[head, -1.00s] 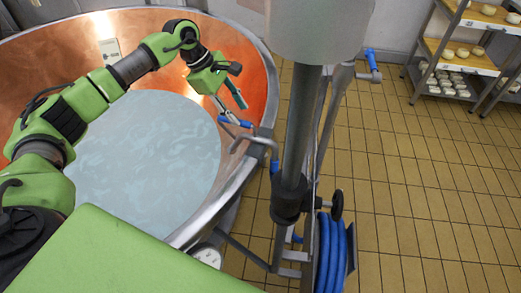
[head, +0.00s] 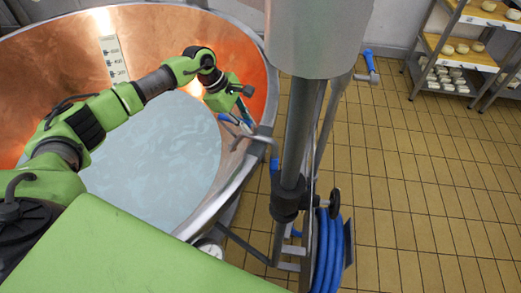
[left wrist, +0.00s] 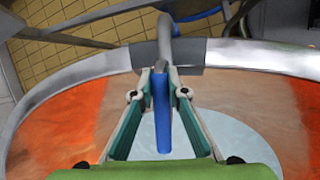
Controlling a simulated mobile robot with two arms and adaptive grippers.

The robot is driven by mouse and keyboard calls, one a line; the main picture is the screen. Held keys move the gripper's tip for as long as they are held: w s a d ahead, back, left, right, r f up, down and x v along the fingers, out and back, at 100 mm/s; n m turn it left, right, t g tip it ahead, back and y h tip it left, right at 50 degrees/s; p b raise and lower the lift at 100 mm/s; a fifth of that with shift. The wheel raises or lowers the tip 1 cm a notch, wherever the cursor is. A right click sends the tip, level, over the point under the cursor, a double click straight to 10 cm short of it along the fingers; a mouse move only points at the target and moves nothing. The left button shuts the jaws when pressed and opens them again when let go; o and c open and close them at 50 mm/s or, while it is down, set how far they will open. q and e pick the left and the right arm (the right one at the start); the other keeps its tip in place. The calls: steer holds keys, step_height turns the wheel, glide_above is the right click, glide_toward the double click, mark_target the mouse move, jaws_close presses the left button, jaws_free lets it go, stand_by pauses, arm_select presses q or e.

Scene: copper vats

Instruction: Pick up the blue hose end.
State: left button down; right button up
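The blue hose end (head: 227,118) is at the mouth of a grey bent pipe by the right rim of the copper vat. In the left wrist view the blue hose end (left wrist: 162,112) points back toward my palm, between the two fingers. My left gripper (head: 236,120) reaches over the vat from the left. In the head view the fingers partly hide the hose end. My right gripper is not in view.
The copper vat (head: 50,62) holds pale liquid (head: 165,160) below the arm. Its metal rim (head: 262,120) is close to the gripper. A coiled blue hose (head: 327,255) hangs on a metal frame. Shelves with cheeses (head: 455,45) stand at back right; the tiled floor (head: 410,180) is clear.

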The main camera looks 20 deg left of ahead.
arm_select(q)
steer(key=shift+w, duration=0.1)
steer(key=shift+r, duration=0.1)
steer(key=shift+r+b, duration=0.6)
steer(key=shift+r, duration=0.3)
steer(key=w+d+r+b, duration=0.4)
steer(key=w+d+r, duration=0.1)
steer(key=w+r, duration=0.6)
steer(key=shift+w+b, duration=0.3)
steer(key=shift+w, duration=0.7)
steer(key=shift+d+r, duration=0.1)
